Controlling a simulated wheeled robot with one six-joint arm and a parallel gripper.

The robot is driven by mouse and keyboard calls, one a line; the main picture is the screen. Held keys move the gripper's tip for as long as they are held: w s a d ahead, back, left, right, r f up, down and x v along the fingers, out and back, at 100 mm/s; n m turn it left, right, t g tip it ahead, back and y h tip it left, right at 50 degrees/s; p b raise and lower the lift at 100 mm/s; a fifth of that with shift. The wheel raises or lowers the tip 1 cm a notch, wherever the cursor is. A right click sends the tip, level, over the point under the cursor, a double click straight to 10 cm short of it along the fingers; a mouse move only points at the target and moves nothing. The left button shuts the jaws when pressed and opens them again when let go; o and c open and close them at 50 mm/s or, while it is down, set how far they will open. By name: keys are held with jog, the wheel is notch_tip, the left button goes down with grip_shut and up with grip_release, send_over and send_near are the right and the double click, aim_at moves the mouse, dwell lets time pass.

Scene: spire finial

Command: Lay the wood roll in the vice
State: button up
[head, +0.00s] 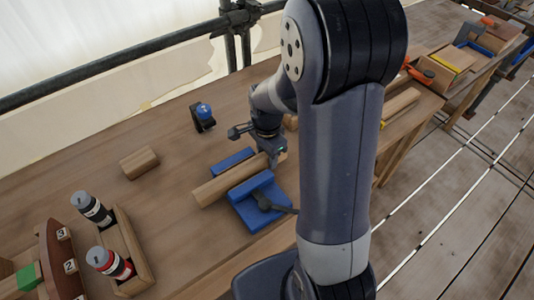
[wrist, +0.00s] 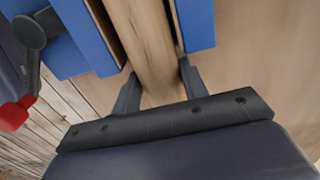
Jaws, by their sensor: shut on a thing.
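The wood roll (head: 226,182) is a long pale wooden bar. In the head view it lies lengthwise between the two blue jaws of the vice (head: 262,206). In the wrist view the wood roll (wrist: 146,40) runs between the blue vice jaws (wrist: 199,22), with a narrow gap on the right side. My gripper (head: 275,158) is at the roll's far right end. In the wrist view my gripper (wrist: 155,92) has its dark fingers on both sides of the roll, shut on it. Whether the roll rests on the vice's bottom is hidden.
A small wooden block (head: 139,163) and a blue-topped dark object (head: 203,116) stand on the bench. A scaffold rail (head: 120,62) runs behind.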

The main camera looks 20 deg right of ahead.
jog(key=shift+f, duration=0.2)
jog(key=o, duration=1.1)
jog(key=shift+r, duration=0.1)
notch_tip(320, 180, up, 12)
jog(key=shift+r, duration=0.15)
